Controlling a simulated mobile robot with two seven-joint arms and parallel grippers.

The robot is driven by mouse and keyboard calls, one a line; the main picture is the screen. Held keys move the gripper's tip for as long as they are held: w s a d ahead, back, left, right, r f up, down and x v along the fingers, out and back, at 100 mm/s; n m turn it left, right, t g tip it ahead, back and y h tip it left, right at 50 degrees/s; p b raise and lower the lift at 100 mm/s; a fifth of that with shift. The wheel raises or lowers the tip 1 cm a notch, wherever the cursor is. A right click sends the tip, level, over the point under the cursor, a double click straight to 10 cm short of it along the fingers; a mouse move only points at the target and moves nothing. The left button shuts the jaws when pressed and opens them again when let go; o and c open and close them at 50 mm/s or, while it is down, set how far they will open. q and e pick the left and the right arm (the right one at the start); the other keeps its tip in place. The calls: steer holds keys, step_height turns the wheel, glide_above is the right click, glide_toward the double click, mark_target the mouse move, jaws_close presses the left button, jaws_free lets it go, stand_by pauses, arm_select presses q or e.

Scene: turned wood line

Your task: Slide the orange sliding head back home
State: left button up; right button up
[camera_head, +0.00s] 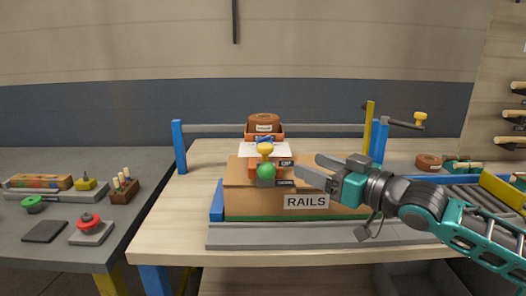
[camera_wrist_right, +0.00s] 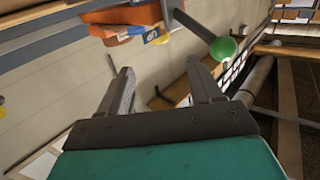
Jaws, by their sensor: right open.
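The orange sliding head (camera_head: 252,168) is partly hidden behind a yellow knob (camera_head: 265,149) and a green ball knob (camera_head: 265,170), above the cardboard box marked RAILS. In the right wrist view an orange part (camera_wrist_right: 125,22), which looks like the head, is at the top, and the green knob (camera_wrist_right: 222,49) sits on the end of a dark bar. My right gripper (camera_head: 307,165) is open and empty, to the right of the green knob and apart from it. Its fingers (camera_wrist_right: 160,68) show nothing between them. My left gripper is not in view.
The RAILS box (camera_head: 250,203) stands on the pale bench in front of the head. A grey rail (camera_head: 230,128) runs behind between blue posts (camera_head: 179,147). An orange bin (camera_head: 277,130) holds a brown roll (camera_head: 264,121). A roller conveyor lies right.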

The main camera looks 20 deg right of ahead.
mark_target(271, 150)
steer(key=x, duration=1.2)
steer(key=shift+w+a, duration=0.15)
steer(key=shift+w, duration=0.2)
jaws_close()
steer(key=shift+p, duration=0.3)
